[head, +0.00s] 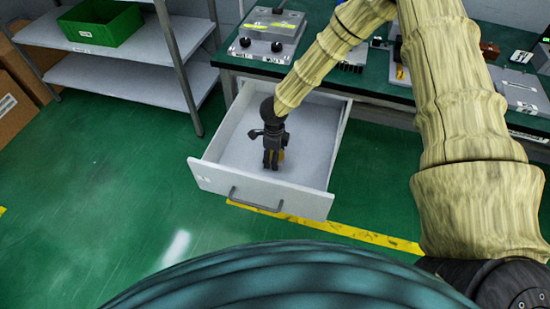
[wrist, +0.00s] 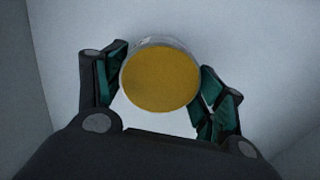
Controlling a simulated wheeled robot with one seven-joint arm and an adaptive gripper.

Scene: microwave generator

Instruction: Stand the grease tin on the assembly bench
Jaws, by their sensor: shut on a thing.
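The grease tin (wrist: 160,79) is round with a yellow-orange top and a pale side. In the wrist view it sits between the two fingers of my gripper (wrist: 160,85), which are shut on it. In the head view my gripper (head: 273,160) is inside the open drawer (head: 222,143), and only a sliver of yellow tin (head: 282,155) shows beside the fingers. I cannot tell whether the tin touches the drawer floor. The assembly bench (head: 375,86) has a dark green top and stands behind the drawer.
A grey device with black knobs (head: 265,45) stands on the bench's left part. More equipment (head: 518,92) stands on the right. A grey shelf (head: 128,78) with a green bin (head: 100,22) is at left. The drawer front (head: 260,190) juts over open green floor.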

